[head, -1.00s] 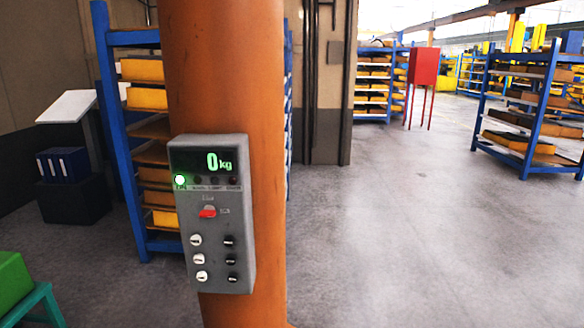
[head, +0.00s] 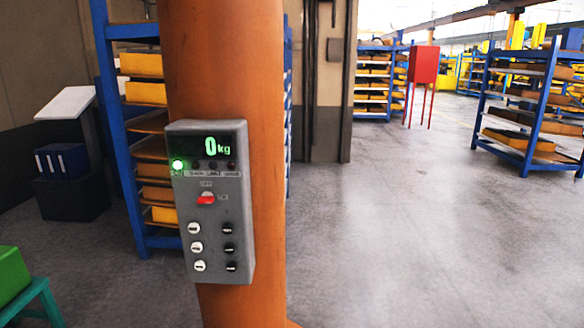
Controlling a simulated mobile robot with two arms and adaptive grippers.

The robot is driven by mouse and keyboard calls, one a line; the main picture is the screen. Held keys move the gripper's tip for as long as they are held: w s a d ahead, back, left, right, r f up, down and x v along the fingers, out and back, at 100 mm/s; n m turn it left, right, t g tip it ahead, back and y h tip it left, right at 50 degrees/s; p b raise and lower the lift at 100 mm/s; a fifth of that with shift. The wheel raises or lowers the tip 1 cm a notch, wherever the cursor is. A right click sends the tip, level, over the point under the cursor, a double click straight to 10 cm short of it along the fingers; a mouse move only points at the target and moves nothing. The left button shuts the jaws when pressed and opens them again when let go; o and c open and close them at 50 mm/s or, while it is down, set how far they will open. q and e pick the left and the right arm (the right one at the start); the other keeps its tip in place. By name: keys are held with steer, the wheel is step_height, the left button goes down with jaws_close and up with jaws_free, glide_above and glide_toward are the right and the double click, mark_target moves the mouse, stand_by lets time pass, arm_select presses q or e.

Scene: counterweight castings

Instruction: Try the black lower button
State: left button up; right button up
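A grey control panel (head: 213,215) is mounted on the thick orange column, left of the picture's middle. Its display (head: 207,148) reads 0 kg in green. A green lamp (head: 178,165) is lit at the left of a row under the display; the other lamps there are dark. A red switch (head: 206,198) sits at mid-panel. Below are a column of white buttons and, to its right, a column of black buttons. The black lower button (head: 231,267) is at the bottom right; its lettering is too small to read. Neither gripper is in view.
The orange column (head: 230,60) rises in front of a blue shelf (head: 118,120) with yellow and brown castings. A green box (head: 12,275) rests on a green-blue stand at lower left. A red cabinet (head: 424,64) stands far back. The floor on the right is open.

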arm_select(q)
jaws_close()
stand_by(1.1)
